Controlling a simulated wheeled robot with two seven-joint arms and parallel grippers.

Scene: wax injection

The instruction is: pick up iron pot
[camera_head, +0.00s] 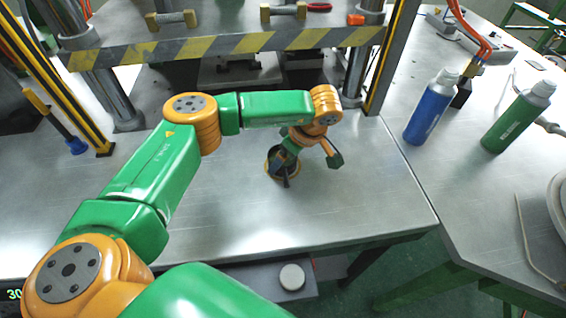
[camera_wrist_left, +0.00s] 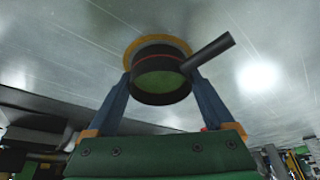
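The iron pot (camera_head: 283,179) is small and dark, with an orange-yellow ring around it, and sits on the metal table below my left gripper in the head view. In the left wrist view the pot (camera_wrist_left: 160,86) shows its round dark rim, a greenish inside and a straight handle pointing up right. My left gripper (camera_wrist_left: 160,78) has its two blue fingers spread wide, one on each side of the pot. The fingers are very close to its wall; whether they touch it is unclear. The arm partly covers the pot in the head view. My right gripper is not in view.
A press with a striped plate (camera_head: 230,45) and columns stands behind the pot. A blue bottle (camera_head: 430,108) and a green bottle (camera_head: 518,118) stand on the right table. A blue-tipped tool (camera_head: 60,125) is at left. The table front right of the pot is clear.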

